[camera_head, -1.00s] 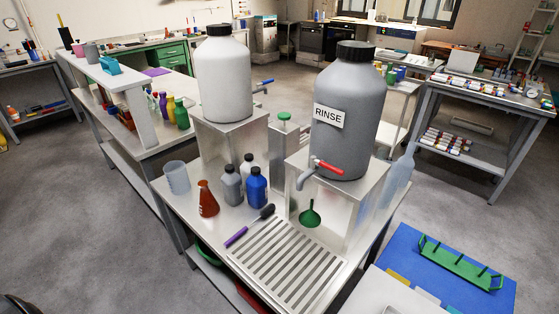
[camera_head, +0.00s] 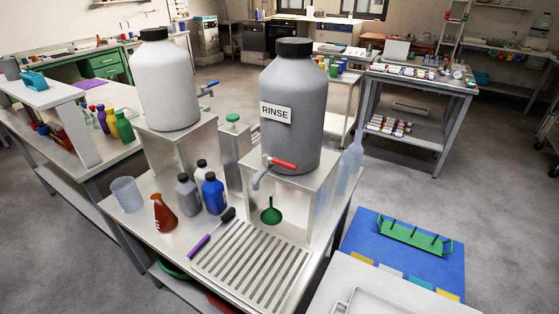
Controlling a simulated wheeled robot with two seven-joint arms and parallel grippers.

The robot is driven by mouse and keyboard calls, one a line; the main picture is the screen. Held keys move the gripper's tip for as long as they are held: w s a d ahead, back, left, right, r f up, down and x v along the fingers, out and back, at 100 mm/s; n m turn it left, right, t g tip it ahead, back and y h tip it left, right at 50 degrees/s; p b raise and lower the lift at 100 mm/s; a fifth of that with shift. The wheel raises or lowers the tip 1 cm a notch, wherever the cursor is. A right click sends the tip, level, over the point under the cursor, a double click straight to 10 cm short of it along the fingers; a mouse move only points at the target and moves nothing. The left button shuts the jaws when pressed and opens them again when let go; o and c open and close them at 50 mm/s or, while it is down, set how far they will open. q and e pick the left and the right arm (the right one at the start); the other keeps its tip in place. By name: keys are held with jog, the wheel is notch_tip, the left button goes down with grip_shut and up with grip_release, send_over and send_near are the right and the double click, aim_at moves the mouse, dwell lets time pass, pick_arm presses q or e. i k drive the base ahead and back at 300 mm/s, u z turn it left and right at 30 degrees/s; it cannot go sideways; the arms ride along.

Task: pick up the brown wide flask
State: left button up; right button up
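The brown wide flask (camera_head: 163,214) stands upright on the metal table (camera_head: 150,247), near its left edge. It has a conical body that narrows to a neck. A clear beaker (camera_head: 127,195) stands just left of and behind it. A grey bottle (camera_head: 188,194) stands just to its right. Neither of my grippers shows in the head view now.
A large white jug (camera_head: 165,85) and a grey RINSE jug (camera_head: 292,115) stand on metal stands behind. A green rack (camera_head: 414,237) sits at right.

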aim_at(165, 221)
jog(key=k, duration=0.5)
jog(key=u, duration=1.05)
jog(key=i, duration=0.7)
jog(key=z, duration=1.5)
